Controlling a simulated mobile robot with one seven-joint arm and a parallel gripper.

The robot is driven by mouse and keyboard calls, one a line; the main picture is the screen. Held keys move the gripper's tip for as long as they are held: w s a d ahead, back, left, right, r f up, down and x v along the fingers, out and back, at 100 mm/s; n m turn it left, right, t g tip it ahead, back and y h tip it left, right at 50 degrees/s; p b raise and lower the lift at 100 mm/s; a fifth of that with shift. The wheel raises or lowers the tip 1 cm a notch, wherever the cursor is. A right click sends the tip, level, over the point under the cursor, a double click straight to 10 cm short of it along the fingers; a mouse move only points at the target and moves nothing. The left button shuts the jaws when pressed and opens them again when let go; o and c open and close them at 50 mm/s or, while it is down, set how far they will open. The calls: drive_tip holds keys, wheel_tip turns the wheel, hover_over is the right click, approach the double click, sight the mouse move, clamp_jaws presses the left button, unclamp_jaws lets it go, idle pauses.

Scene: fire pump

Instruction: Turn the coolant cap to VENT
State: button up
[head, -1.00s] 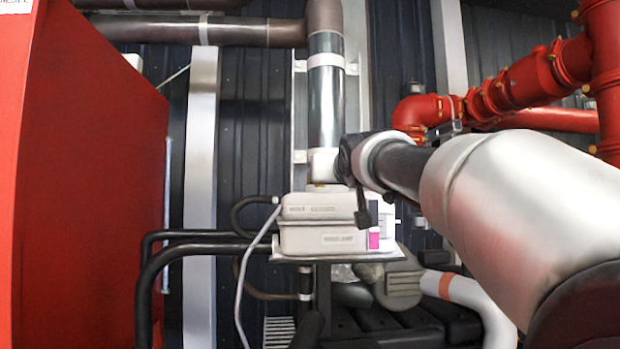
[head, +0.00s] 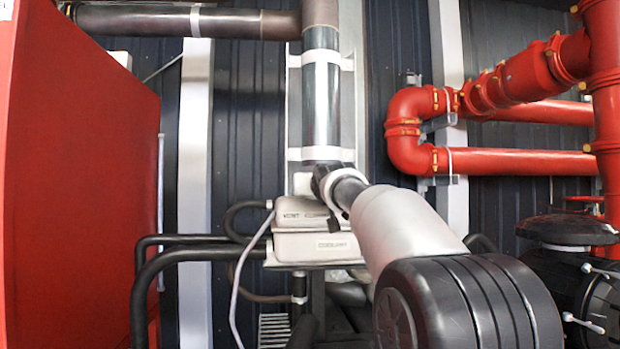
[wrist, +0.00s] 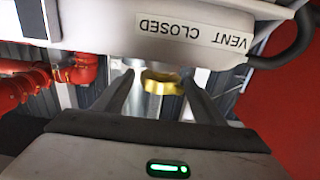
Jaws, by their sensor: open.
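The coolant tank (head: 295,243) is a pale box with a COOLANT label on its front and a VENT CLOSED label on its upper part. In the wrist view the tank (wrist: 110,15) fills the top, with the VENT CLOSED label (wrist: 195,31) upside down. The yellow coolant cap (wrist: 162,83) shows between the ends of the two fingers, with a gap on each side. My gripper (wrist: 159,79) is open and empty. In the head view the cap and the fingers are hidden behind my arm. Which way the cap points is hard to tell.
A vertical metal pipe (head: 321,95) rises close behind the tank. A red cabinet (head: 75,190) stands at the left and red pipes (head: 520,162) run at the right. Black hoses (head: 190,252) and a thin pale hose (head: 240,285) reach the tank's left side.

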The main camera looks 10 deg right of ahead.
drive_tip(key=shift+w, duration=1)
drive_tip(key=c, duration=1.1)
drive_tip(key=shift+o, duration=0.2)
drive_tip(key=shift+a+f, duration=0.1)
drive_tip(key=shift+f, duration=0.15)
drive_tip(key=shift+f+m+h+b, duration=0.15)
drive_tip(key=shift+m+h+b, duration=0.25)
drive_tip(key=shift+h, duration=0.3)
drive_tip(key=shift+m+g+h+b, duration=0.3)
drive_tip(key=shift+m+h+b, duration=0.35)
drive_tip(key=shift+h, duration=0.35)
drive_tip(key=shift+r+m+h, duration=0.25)
drive_tip(key=shift+m+h, duration=0.2)
drive_tip(key=shift+h, duration=0.15)
